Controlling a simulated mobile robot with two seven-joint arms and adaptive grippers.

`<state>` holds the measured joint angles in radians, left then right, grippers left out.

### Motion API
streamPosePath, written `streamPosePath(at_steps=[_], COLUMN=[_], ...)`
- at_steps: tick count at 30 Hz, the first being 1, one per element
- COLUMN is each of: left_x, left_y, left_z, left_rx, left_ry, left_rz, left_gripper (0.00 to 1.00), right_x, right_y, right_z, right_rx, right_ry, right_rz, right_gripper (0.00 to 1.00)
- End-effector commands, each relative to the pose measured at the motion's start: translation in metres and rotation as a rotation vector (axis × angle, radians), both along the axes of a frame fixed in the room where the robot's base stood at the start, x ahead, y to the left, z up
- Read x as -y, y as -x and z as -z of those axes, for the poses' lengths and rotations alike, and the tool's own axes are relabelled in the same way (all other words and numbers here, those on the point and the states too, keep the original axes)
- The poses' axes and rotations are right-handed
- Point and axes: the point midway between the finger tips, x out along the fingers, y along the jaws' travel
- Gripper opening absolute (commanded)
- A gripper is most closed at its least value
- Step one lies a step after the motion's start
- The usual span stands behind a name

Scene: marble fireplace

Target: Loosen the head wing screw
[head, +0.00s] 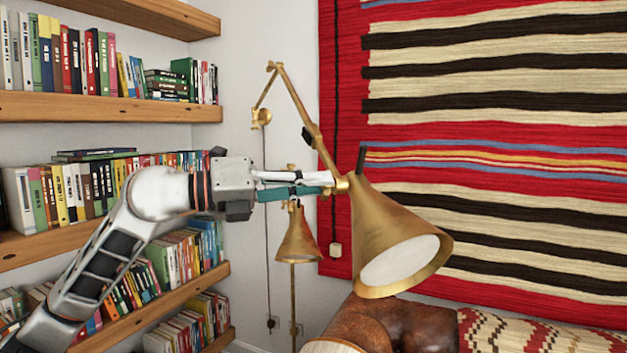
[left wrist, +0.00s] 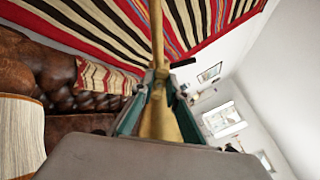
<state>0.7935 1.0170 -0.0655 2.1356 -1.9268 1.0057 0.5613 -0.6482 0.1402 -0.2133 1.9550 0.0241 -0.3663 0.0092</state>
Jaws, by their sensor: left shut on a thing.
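The brass wall lamp has a cone-shaped head (head: 394,235) tilted down to the right, its pale opening facing me. Its jointed arm (head: 325,150) rises to a wall bracket. My left gripper (head: 331,183) reaches in from the left, level, with its fingertips at the brass head wing screw (head: 342,185) beside the neck of the lamp head. It is shut on the screw, whose shape is mostly hidden by the fingers. In the left wrist view, brass parts (left wrist: 158,110) show between the two teal fingers. My right gripper is out of view.
Bookshelves (head: 110,107) full of books stand on the left, behind my left arm. A second brass lamp (head: 298,237) stands behind the gripper. A striped red rug (head: 490,185) hangs behind the lamp head. A brown leather seat (head: 400,323) lies below.

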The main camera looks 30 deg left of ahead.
Motion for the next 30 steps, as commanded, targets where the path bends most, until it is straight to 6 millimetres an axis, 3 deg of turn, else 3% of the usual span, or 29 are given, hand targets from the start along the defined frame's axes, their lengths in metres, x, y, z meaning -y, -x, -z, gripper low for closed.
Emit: streamPosePath(at_steps=[15, 30], left_x=[-0.002, -0.002], left_y=[-0.001, -0.001], left_z=[0.000, 0.002], left_rx=[-0.319, -0.518], left_ry=[0.361, 0.585], left_rz=[-0.001, 0.000], left_gripper=[0.00, 0.00], right_x=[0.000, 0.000], right_y=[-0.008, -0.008], right_z=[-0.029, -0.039], right_rx=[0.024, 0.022], right_ry=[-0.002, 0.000], right_rz=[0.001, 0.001], right_gripper=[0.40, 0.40])
